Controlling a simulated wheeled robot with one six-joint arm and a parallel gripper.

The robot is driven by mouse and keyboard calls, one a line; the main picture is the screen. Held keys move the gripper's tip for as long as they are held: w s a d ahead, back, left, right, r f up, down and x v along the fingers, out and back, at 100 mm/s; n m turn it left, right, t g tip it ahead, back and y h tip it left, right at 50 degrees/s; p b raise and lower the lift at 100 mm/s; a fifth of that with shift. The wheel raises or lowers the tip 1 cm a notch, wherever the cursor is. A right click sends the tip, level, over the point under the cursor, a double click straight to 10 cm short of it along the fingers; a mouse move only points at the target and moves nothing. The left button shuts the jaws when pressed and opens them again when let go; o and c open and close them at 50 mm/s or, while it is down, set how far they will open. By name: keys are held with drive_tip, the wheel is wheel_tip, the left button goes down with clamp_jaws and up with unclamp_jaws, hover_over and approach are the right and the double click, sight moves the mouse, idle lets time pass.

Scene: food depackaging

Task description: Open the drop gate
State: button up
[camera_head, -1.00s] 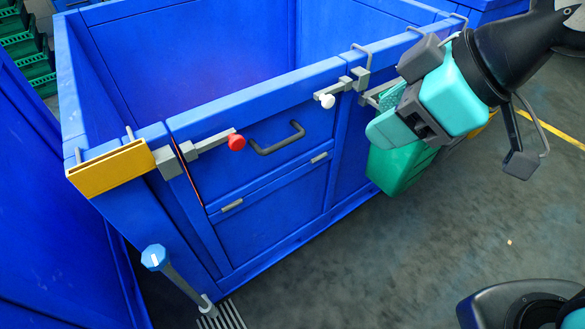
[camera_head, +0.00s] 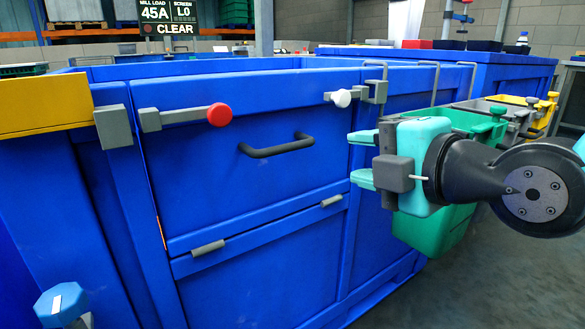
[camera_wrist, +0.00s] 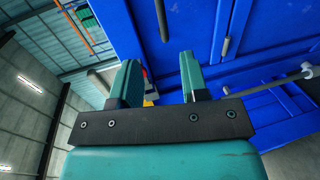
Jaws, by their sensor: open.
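The drop gate (camera_head: 235,190) is a blue panel in the front of a blue bin, upright, with a black bar handle (camera_head: 276,146). A grey slide latch with a red knob (camera_head: 219,115) is at its upper left, with a small gap between its bar and the post bracket (camera_head: 113,128). A latch with a white knob (camera_head: 342,98) is at the upper right, its bar reaching the bracket (camera_head: 376,91). My gripper (camera_head: 358,158) is open and empty, right of the handle and apart from it. In the wrist view its teal fingers (camera_wrist: 160,75) face blue panels and a dark bar (camera_wrist: 162,18).
A green bin (camera_head: 435,230) hangs behind my gripper, with grey and yellow bins (camera_head: 520,101) farther right. A yellow block (camera_head: 40,104) sits on the left corner. A blue octagonal knob (camera_head: 60,303) is at lower left. Grey hinges (camera_head: 208,247) line the gate's lower edge.

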drive_tip(key=r+p+x, duration=0.1)
drive_tip(key=p+x, duration=0.1)
drive_tip(key=x, duration=0.1)
drive_tip(key=p, duration=1.4)
approach(294, 147)
drive_tip(key=x, duration=0.2)
drive_tip(key=p+x, duration=0.2)
drive_tip(key=x, duration=0.7)
clamp_jaws()
